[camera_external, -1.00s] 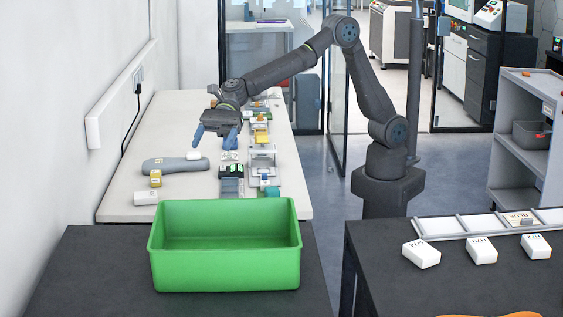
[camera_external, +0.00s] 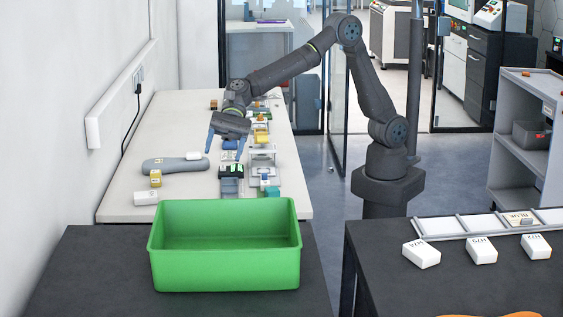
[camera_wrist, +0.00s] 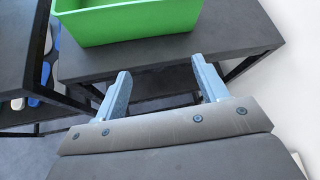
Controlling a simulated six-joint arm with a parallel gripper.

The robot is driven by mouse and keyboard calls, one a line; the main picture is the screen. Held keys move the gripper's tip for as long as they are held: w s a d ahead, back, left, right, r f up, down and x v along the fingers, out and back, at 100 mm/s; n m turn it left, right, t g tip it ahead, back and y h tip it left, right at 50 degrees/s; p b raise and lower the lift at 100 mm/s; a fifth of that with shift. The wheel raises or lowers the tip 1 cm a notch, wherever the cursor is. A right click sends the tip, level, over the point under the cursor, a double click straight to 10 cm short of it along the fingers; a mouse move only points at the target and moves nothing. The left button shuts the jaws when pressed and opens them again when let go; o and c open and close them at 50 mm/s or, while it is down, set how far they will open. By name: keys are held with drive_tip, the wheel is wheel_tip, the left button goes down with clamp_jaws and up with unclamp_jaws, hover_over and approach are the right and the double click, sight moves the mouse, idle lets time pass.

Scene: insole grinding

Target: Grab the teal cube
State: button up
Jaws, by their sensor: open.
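The teal cube (camera_external: 272,191) sits near the front right edge of the light work table (camera_external: 120,195), just behind the green bin. It is not visible in the wrist view. My gripper (camera_external: 225,154) is open and empty above the table, up and to the left of the cube and apart from it. In the wrist view my gripper (camera_wrist: 161,72) shows two spread blue fingers with nothing between them.
A green bin (camera_external: 225,275) stands on a dark table in front and also shows in the wrist view (camera_wrist: 130,24). A grey insole (camera_external: 172,165), a yellow block (camera_external: 156,179) and a white block (camera_external: 145,198) lie left of the gripper. Small fixtures line the table's right side.

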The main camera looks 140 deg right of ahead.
drive_tip(key=s+a+f+n+g, duration=0.2)
drive_tip(key=s+f+n+g, duration=0.25)
drive_tip(key=s+n, duration=0.4)
drive_tip(key=n+g+h, duration=0.8)
drive_tip(key=n+h, duration=0.2)
drive_tip(key=n, duration=1.9)
approach(273, 186)
drive_tip(key=x, duration=0.4)
drive_tip(key=shift+s+d+f, duration=0.25)
drive_tip(key=shift+d, duration=0.05)
drive_tip(key=shift+a+x, duration=0.15)
drive_tip(key=shift+x, duration=1.3)
drive_tip(key=shift+a+x, duration=0.1)
drive_tip(key=shift+x, duration=1.35)
drive_tip(key=shift+w+f, duration=0.1)
drive_tip(key=shift+w, duration=0.1)
drive_tip(key=c, duration=1)
